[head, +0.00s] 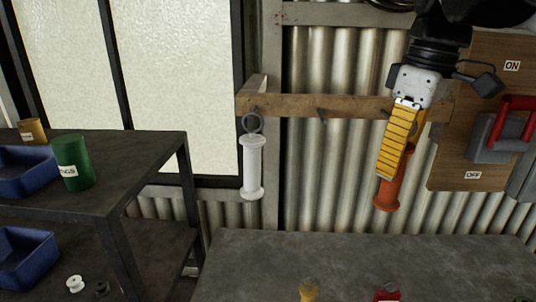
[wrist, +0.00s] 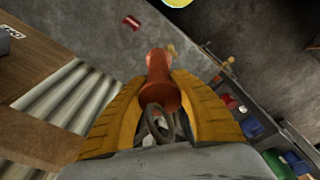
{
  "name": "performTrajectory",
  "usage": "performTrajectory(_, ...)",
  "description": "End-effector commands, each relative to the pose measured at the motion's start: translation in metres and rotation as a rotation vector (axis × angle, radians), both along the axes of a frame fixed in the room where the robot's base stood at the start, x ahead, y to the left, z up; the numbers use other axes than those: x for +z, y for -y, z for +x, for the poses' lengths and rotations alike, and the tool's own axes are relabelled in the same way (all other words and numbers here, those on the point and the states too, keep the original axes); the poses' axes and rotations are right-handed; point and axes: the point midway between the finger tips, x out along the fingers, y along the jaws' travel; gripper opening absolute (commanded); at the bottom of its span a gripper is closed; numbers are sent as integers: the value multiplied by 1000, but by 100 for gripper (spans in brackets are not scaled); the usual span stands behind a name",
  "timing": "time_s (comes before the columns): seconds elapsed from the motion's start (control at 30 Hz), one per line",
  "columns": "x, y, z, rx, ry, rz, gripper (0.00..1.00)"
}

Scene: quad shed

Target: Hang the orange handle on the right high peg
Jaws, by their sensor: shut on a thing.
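The orange handle (head: 387,196) hangs down from my gripper (head: 392,172), in front of the corrugated wall at the right. My gripper's yellow fingers are shut on it. In the wrist view, the orange handle (wrist: 158,70) sits between the fingers (wrist: 160,100), with its grey ring close to the palm. The wooden rail (head: 290,105) runs behind my gripper. A peg (head: 322,116) on it shows bare at the middle.
A white handle (head: 251,168) hangs by its ring at the rail's left. A switch board (head: 455,150) with a red lever stands close right of my gripper. A grey table (head: 300,258) lies below with small items. A dark shelf (head: 120,150) with blue bins stands left.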

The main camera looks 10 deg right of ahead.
Motion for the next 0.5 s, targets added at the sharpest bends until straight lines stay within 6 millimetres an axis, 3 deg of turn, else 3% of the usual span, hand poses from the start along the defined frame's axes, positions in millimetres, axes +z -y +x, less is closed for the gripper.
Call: performTrajectory(0.5,-4,9,33,0,0,0,0)
